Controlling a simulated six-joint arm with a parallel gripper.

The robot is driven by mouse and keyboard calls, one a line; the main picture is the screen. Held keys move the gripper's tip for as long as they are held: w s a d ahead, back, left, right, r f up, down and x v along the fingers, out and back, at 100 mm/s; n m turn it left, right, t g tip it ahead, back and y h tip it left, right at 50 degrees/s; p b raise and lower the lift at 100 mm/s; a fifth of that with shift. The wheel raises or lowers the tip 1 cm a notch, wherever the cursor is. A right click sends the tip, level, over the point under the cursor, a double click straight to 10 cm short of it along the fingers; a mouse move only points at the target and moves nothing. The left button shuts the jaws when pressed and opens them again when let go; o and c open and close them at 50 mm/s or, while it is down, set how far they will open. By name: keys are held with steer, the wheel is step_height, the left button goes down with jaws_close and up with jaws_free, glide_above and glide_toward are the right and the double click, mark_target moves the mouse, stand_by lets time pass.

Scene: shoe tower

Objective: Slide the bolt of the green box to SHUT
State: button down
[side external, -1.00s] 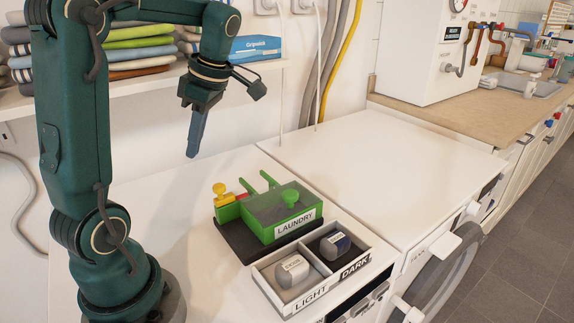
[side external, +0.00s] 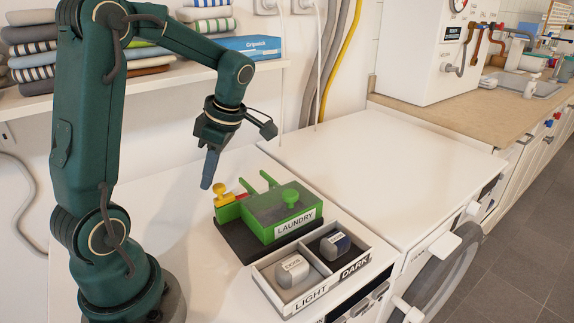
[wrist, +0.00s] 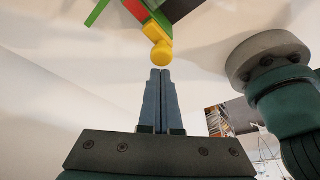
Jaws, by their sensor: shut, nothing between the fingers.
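The green box (side external: 262,226), labelled LAUNDRY, sits on a dark base on the white top. Its lid has a green knob (side external: 290,197). The bolt, with a yellow knob (side external: 220,188) and a red part (side external: 243,196), is at the box's left rear in the side view. In the wrist view the yellow knob (wrist: 161,54) is just beyond the fingertips, with the red part (wrist: 136,10) behind it. My gripper (side external: 207,187) is shut and empty, pointing down close to the yellow knob's left; it also shows in the wrist view (wrist: 160,72). I cannot tell whether it touches the knob.
A divided tray (side external: 288,301) marked LIGHT and DARK stands in front of the box, with a rolled item in each compartment. A shelf with folded towels (side external: 30,55) and a blue carton (side external: 248,47) is behind my arm. The white top on the right (side external: 380,155) is clear.

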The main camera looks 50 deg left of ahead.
steer(key=shift+w, duration=1.8)
step_height(320, 180, up, 10)
steer(key=shift+s+a, duration=0.15)
steer(key=shift+a, duration=0.05)
steer(key=shift+r, duration=0.1)
